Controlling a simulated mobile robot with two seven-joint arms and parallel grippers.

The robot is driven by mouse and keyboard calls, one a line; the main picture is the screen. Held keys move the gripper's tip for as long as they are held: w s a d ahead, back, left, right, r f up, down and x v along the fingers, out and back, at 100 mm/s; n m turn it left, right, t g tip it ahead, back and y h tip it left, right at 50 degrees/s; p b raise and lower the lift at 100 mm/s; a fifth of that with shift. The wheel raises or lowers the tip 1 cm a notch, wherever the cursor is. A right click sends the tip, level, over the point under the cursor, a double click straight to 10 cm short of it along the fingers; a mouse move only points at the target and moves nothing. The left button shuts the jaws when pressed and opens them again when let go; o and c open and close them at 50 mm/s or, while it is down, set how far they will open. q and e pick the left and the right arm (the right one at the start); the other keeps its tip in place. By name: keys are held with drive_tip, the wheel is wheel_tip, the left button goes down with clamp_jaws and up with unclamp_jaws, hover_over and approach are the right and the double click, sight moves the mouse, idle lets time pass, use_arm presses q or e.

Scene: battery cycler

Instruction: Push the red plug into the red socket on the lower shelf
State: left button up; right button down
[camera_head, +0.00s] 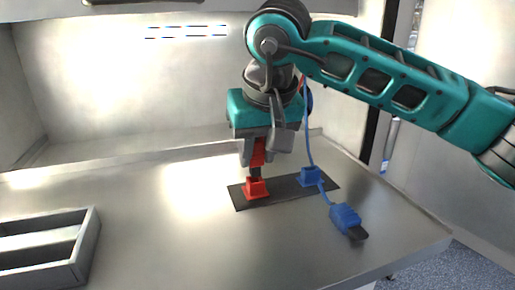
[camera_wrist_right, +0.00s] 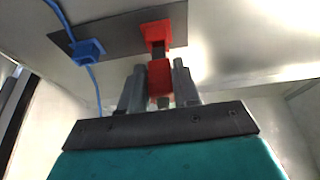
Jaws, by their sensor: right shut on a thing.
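My right gripper (camera_head: 257,155) points down over the shelf and is shut on the red plug (camera_head: 258,152). The plug also shows between the fingers in the right wrist view (camera_wrist_right: 160,78). The red socket (camera_head: 256,188) sits on the left part of a dark plate, directly below the plug. A dark tip of the plug (camera_wrist_right: 158,50) reaches to the socket (camera_wrist_right: 157,33) in the wrist view, and the red plug body stands a little apart from the socket. How deep the tip sits is hidden. My left gripper is not in view.
A blue socket (camera_head: 310,177) stands on the right part of the dark plate (camera_head: 284,188). A grey tray (camera_head: 88,246) stands at the left. The middle shelf is clear.

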drive_tip(key=shift+f+b, duration=0.45)
drive_tip(key=shift+f, duration=0.15)
idle(0.4)
drive_tip(key=shift+f, duration=0.1)
idle(0.4)
drive_tip(key=shift+f+b, duration=0.7)
drive_tip(key=shift+f, duration=0.05)
idle(0.7)
drive_tip(key=c, duration=0.7)
unclamp_jaws()
drive_tip(key=shift+c, duration=0.2)
